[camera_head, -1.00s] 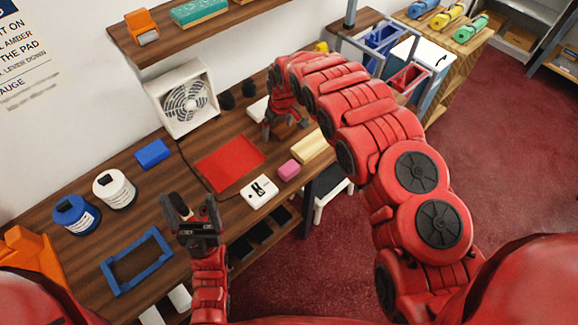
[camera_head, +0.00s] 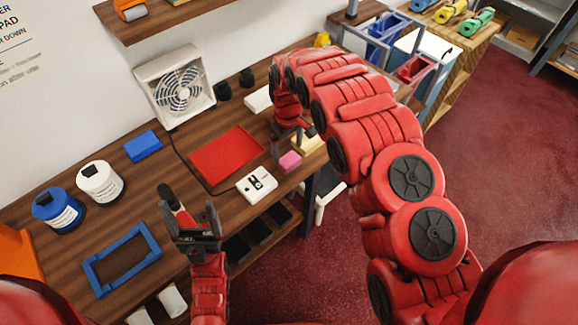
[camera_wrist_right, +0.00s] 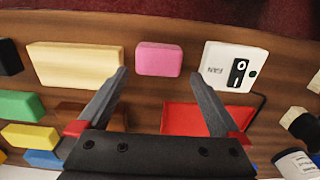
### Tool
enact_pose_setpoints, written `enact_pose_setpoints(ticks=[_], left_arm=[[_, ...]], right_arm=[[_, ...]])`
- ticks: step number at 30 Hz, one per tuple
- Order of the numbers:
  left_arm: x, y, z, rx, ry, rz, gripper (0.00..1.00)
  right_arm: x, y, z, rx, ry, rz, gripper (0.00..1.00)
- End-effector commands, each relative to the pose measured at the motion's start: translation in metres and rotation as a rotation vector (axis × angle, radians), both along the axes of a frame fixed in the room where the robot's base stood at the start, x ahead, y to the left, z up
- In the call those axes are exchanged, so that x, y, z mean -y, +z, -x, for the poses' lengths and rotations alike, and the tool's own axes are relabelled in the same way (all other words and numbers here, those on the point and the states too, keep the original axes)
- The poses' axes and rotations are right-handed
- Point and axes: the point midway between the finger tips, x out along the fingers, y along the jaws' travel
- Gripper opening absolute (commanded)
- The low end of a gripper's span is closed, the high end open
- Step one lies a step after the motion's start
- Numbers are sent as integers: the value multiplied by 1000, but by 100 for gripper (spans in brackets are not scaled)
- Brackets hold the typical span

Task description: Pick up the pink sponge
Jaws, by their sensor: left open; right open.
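The pink sponge (camera_head: 290,161) lies on the wooden counter, right of the red tray and near the front edge. It also shows in the right wrist view (camera_wrist_right: 159,59), ahead of and between the open fingers, apart from them. My right gripper (camera_head: 288,146) is open and empty just above and beside the sponge in the head view; its fingers show in the right wrist view (camera_wrist_right: 158,85). My left gripper (camera_head: 188,206) is open and empty over the counter's front edge, right of the blue frame.
A white switch box (camera_head: 257,184) and a cream block (camera_wrist_right: 75,64) flank the sponge. A red tray (camera_head: 226,156) lies behind. A blue frame (camera_head: 121,260), blue block (camera_head: 143,146), two jars and a fan (camera_head: 176,87) stand farther left.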

Motion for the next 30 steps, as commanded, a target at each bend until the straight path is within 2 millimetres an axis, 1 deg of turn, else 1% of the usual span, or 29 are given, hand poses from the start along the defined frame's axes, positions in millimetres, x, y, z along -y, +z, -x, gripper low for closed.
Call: enact_pose_setpoints(ticks=[7,11,15,18,21,29,30], left_arm=[[0,7,0,-1,0,0,85],[0,18,0,-1,0,0,85],[0,30,0,-1,0,0,85],[0,33,0,-1,0,0,85],[0,35,0,-1,0,0,85],[0,34,0,-1,0,0,85],[0,34,0,-1,0,0,85]], right_arm=[[1,-8,1,-2,0,0,100],[2,-17,2,-3,0,1,100],[4,-33,3,-4,0,0,100],[3,-46,1,0,2,-1,100],[3,-53,1,1,2,-1,100],[4,-56,1,2,1,0,100],[4,-56,1,2,1,0,95]])
